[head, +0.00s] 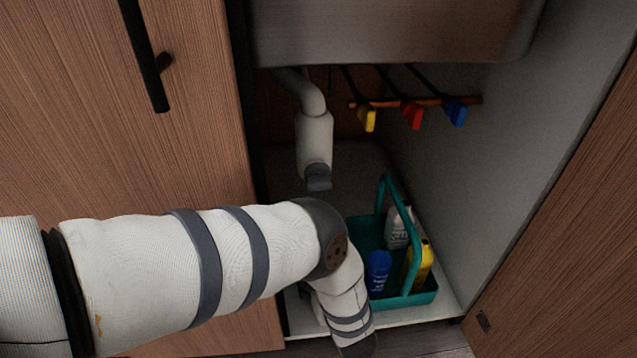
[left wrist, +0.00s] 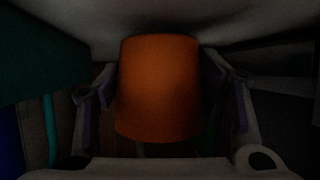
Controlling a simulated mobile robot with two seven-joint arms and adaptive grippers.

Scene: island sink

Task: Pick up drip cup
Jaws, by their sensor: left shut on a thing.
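The drip cup (left wrist: 158,88) is a plain orange cup in the middle of the left wrist view, wider at one end. My left gripper (left wrist: 162,98) has one finger on each side of the cup and is shut on it. In the head view my left arm reaches from the left into the open cabinet under the sink. The arm hides the left gripper and the cup there. My right gripper is in neither view.
A teal caddy (head: 429,297) with several bottles stands on the cabinet floor, right of my arm. A white drain pipe (head: 315,140) hangs above my forearm. Yellow, red and blue valve handles (head: 412,116) are at the back right. Wooden doors (head: 560,230) flank the opening.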

